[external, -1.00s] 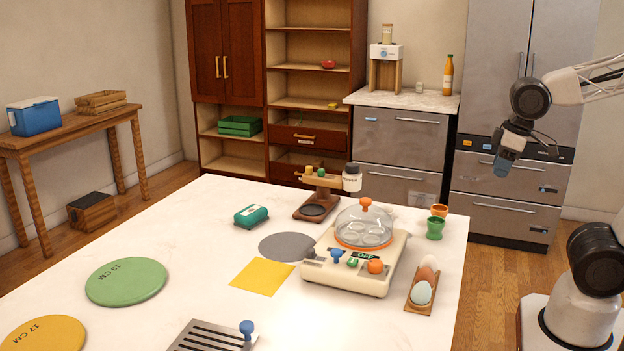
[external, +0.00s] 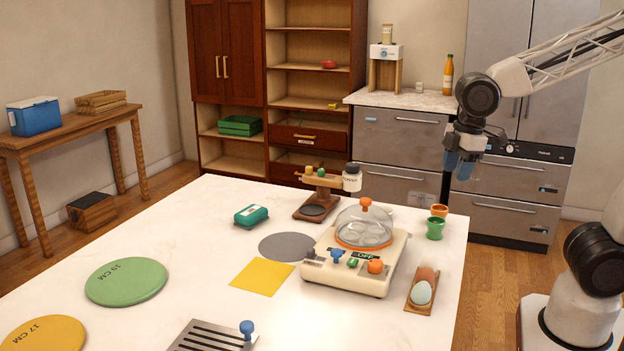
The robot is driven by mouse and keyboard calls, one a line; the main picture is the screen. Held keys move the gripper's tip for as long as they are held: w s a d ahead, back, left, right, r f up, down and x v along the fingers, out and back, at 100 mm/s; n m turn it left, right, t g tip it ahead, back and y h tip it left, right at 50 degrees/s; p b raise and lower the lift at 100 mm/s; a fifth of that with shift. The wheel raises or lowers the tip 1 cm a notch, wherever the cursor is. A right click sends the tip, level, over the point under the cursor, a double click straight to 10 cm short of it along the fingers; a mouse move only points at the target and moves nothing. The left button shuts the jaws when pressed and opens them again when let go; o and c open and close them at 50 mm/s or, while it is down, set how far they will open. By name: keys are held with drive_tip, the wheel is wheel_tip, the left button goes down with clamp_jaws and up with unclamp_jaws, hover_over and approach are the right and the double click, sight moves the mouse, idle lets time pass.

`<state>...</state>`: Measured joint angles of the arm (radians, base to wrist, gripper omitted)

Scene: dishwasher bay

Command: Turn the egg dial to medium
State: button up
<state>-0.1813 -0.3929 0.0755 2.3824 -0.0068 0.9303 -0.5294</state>
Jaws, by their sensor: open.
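The egg cooker (external: 345,277) is a cream box on the white table, with a clear dome lid (external: 364,222) topped by an orange knob. Its front panel has a blue knob (external: 337,255), a small green knob (external: 352,263) and an orange knob (external: 375,266). A small dark display above them shows green letters that look like OFF. Which knob is the egg dial, and its exact setting, I cannot tell. My gripper (external: 459,166) is open and empty, pointing down with blue fingertips. It hangs in the air above and beyond the table's right side, apart from the cooker.
A wooden tray (external: 412,305) with two eggs lies right of the cooker. Orange and green cups (external: 435,229) stand behind it. A wooden stand (external: 318,200) with a pepper jar (external: 352,178) is at the back. A yellow square (external: 262,277) and grey disc lie left; bare table surrounds them.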

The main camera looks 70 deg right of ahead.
drive_tip(key=w+a+f+n, duration=0.2)
drive_tip(key=w+a+n, duration=0.55)
drive_tip(key=a, duration=0.25)
drive_tip(key=n+g, duration=0.2)
drive_tip(key=n, duration=0.5)
hover_over(376, 262)
wheel_tip(376, 262, down, 5)
drive_tip(key=shift+a+f, duration=0.1)
drive_tip(key=shift+f, duration=0.05)
drive_tip(key=shift+f, duration=3.9)
drive_tip(key=shift+c, duration=0.3)
drive_tip(key=c, duration=0.6)
